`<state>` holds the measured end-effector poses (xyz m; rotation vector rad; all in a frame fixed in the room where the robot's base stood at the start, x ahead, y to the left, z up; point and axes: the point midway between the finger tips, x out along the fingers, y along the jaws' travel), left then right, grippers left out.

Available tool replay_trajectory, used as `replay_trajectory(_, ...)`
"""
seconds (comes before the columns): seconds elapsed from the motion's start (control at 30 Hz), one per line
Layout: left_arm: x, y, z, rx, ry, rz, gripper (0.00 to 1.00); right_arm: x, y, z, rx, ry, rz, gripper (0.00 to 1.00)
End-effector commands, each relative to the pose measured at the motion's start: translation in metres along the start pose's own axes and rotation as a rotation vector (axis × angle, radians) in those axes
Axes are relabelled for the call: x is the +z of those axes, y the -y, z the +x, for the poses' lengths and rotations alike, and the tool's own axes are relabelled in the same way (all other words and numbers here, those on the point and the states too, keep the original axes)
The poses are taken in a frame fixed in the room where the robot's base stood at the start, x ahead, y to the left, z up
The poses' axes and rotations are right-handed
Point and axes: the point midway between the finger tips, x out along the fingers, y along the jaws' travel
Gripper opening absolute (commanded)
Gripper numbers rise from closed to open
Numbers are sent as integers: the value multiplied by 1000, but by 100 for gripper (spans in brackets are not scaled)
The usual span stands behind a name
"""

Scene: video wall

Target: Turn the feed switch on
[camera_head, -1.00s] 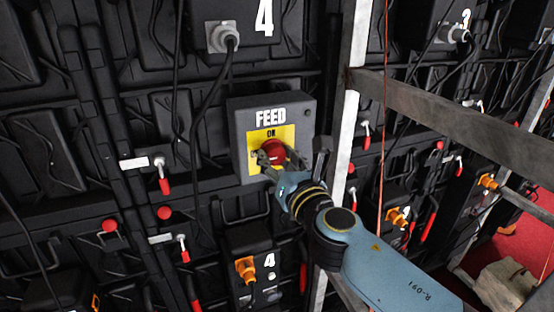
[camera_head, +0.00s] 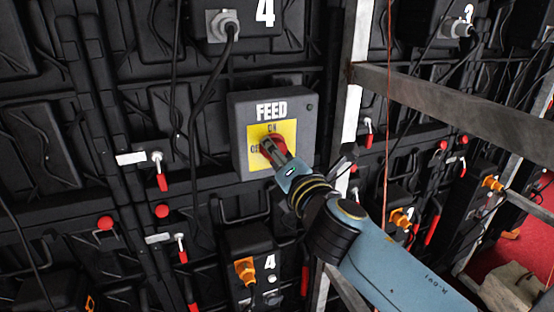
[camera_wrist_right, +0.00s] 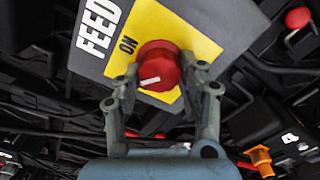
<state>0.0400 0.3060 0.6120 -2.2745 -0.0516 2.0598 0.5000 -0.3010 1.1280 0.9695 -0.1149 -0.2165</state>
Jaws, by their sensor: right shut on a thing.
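The feed switch is a dark grey box (camera_head: 306,135) lettered FEED, with a yellow plate (camera_head: 297,134) and a round red knob (camera_head: 281,143). ON is printed above the knob; OFF, at the left, is partly covered. My right gripper (camera_head: 270,146) is at the knob and hides much of it in the head view. In the right wrist view the gripper (camera_wrist_right: 160,69) is shut on the red knob (camera_wrist_right: 158,58), one finger on each side. A white mark on the knob shows at its lower left in that view. My left gripper is out of view.
A metal upright (camera_head: 347,120) and a crossbar (camera_head: 455,108) stand close right of the box, near my right arm. Black cables (camera_head: 205,95) hang left of the box. Red-handled latches (camera_head: 161,178) and orange plugs (camera_head: 245,270) are on the panels around.

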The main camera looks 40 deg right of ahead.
Motion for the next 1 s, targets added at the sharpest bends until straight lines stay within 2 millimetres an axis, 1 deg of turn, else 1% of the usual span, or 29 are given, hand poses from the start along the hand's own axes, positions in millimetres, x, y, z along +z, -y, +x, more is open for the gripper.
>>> replay_trajectory(0.03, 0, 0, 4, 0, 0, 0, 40, -1, 2, 0, 0, 0, 44, 8)
replay_trajectory(0.6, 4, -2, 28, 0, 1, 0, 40, 0, 0, 0, -1, 0, 571, 8)
replay_trajectory(0.8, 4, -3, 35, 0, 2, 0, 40, 0, -1, 0, -1, 0, 713, 8)
replay_trajectory(1.0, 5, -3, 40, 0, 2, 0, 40, 0, -1, 0, -3, 0, 810, 8)
